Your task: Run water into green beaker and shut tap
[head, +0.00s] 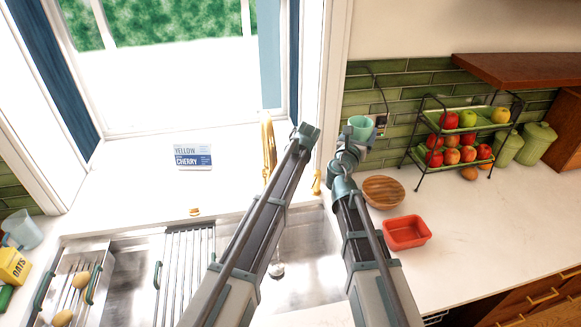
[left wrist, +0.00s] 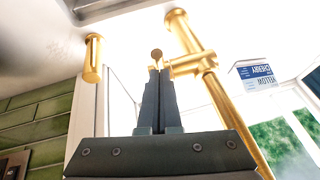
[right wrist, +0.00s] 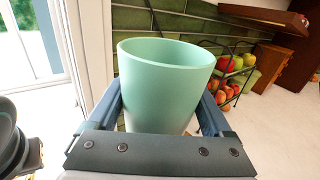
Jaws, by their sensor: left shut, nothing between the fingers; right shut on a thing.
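The green beaker (head: 361,126) is held upright in my right gripper (right wrist: 160,112), above the counter to the right of the window frame. The right wrist view shows its wall (right wrist: 163,85) between the two fingers; its contents are hidden. The gold tap (head: 268,145) stands behind the sink, left of the beaker and apart from it. My left gripper (left wrist: 156,72) is shut and empty, its fingertips at the tap's small lever knob (left wrist: 157,54). Whether they touch is unclear. No water stream is visible. In the head view, the left arm hides its fingertips.
The steel sink (head: 300,255) lies below my arms. A wooden bowl (head: 383,191), a red dish (head: 407,232) and a two-tier fruit rack (head: 462,138) stand on the right counter. A blue-white box (head: 193,157) sits behind the sink. A drying rack (head: 185,262) is at left.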

